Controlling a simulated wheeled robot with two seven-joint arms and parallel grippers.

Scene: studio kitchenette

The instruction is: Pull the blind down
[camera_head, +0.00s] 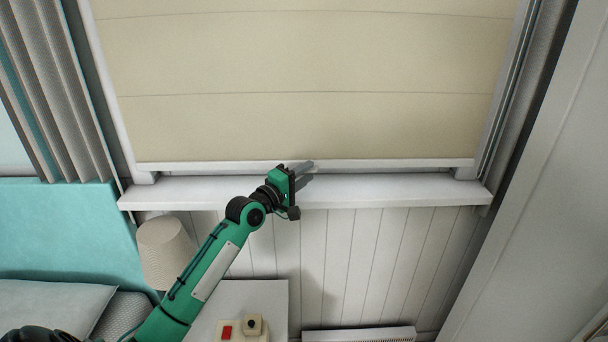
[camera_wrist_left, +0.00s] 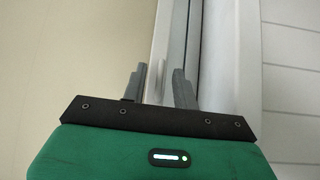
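The blind (camera_head: 310,60) is cream-coloured with horizontal seams and covers the window down to just above the sill. Its white bottom rail (camera_head: 400,163) runs level, with a narrow gap below it. My left gripper (camera_head: 305,174) is at the middle of this rail. The fingertip contact itself is hard to see. My right gripper is in neither view.
The white window sill (camera_head: 400,192) lies close below my left gripper. A grey curtain (camera_head: 60,90) hangs at the left. Below are a lamp (camera_head: 166,252), a pale cabinet (camera_head: 262,295) with small items, and a radiator (camera_head: 358,334). A white panel (camera_head: 540,200) stands at the right.

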